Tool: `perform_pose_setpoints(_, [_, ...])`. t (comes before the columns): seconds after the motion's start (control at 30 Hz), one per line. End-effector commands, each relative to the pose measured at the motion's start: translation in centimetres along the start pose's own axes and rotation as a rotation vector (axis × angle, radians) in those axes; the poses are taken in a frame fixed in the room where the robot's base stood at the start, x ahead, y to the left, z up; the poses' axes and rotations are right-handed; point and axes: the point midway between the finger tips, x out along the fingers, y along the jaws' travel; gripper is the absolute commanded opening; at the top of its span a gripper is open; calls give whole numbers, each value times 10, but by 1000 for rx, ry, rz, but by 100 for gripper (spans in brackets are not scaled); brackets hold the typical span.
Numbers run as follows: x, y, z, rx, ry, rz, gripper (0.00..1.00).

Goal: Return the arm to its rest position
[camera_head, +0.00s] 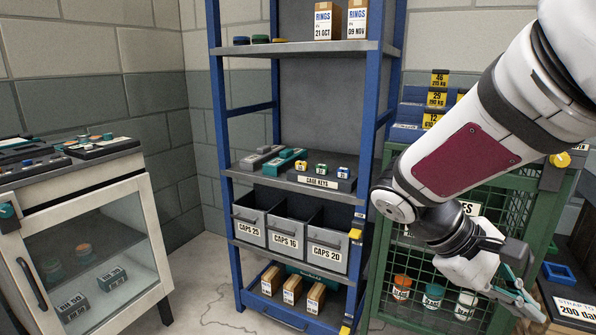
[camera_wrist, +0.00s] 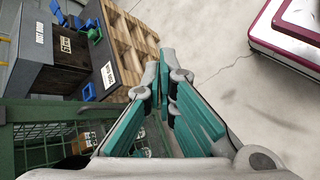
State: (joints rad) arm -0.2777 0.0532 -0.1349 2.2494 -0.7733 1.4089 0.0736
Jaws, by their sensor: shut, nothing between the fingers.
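My white arm with a dark red panel (camera_head: 466,152) reaches in from the upper right in the head view. It bends at a dark joint and points down to the right. My gripper (camera_head: 534,308) is at the lower right, in front of the green mesh cage. In the wrist view, my gripper (camera_wrist: 165,72) shows its two teal-padded fingers with the tips together. It is shut, and nothing is seen between the fingers.
A green mesh cage (camera_head: 374,285) stands close behind my gripper. A blue shelf rack (camera_head: 217,110) holds grey caps bins (camera_head: 286,236). A white glass-front cabinet (camera_head: 147,235) stands left. In the wrist view, a wooden pallet (camera_wrist: 134,45) is at upper left; bare floor (camera_wrist: 215,60) lies right of it.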

Motion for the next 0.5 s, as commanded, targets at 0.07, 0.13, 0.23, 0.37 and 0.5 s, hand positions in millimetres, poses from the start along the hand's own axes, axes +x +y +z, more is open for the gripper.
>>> perform_pose_setpoints(0.07, [-1,-15,24,58,43,-95,0])
perform_pose_setpoints(0.13, [-2,-30,42,103,78,-178,0])
perform_pose_setpoints(0.23, [-5,-53,64,165,134,-291,0])
perform_pose_setpoints(0.37, [-13,-84,88,242,213,-431,0])
perform_pose_setpoints(0.5, [-23,-116,106,314,296,-559,0])
